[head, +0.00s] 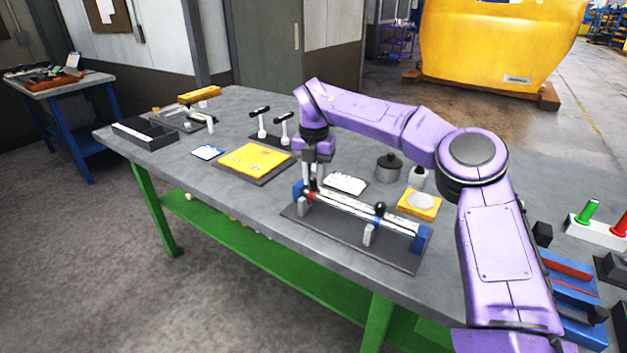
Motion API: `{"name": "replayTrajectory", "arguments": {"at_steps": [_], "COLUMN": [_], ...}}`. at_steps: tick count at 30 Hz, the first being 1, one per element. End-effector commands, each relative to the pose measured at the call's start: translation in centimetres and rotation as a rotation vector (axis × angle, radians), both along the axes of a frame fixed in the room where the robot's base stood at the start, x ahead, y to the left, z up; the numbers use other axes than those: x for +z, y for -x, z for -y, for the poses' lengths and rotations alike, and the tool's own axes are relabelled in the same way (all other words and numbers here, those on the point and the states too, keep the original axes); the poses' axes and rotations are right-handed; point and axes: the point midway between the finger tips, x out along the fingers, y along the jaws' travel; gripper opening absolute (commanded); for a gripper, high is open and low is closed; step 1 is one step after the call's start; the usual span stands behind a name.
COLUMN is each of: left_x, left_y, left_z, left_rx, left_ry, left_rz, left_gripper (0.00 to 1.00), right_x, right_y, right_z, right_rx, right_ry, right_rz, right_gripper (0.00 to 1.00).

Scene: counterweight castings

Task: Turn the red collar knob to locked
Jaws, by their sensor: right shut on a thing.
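A white rail (345,208) lies across a dark base plate (320,230) on the workbench, with a blue block at each end. A red collar (311,196) sits near the rail's left end. My right gripper (313,182) points down at this collar and is shut on its knob, which the fingers mostly hide. I cannot tell the knob's angle. A second collar, blue with a black knob (380,208), sits nearer the rail's right end. My left gripper is not in view.
Behind the rail are a white-topped block (345,184), a dark lidded pot (388,168) and a yellow pad (419,204). A yellow board (254,160) and two black-topped posts stand left. A dark tray (145,134) lies far left. Bare bench shows left of the base plate.

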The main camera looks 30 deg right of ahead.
Motion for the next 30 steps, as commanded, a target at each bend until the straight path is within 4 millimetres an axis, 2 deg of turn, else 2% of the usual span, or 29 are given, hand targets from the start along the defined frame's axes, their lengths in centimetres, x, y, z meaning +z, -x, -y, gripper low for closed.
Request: {"name": "replayTrajectory", "arguments": {"at_steps": [18,19,21,30], "left_x": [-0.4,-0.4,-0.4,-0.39], "left_y": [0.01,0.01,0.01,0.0], "left_z": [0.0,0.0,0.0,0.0], "left_rx": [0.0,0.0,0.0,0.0], "left_ry": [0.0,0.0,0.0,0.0], "left_rz": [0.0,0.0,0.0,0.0], "left_gripper": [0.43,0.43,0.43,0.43], "right_x": [-0.04,-0.04,-0.04,0.15], "right_y": [-0.04,-0.04,-0.04,-0.07], "right_z": [0.2,0.2,0.19,0.04], "right_rx": [-0.043,-0.043,-0.043,-0.041], "right_ry": [0.004,0.004,0.004,0.002], "right_rz": [0.002,0.002,0.002,0.001], "right_gripper": [0.0,0.28,0.5,0.5]}}
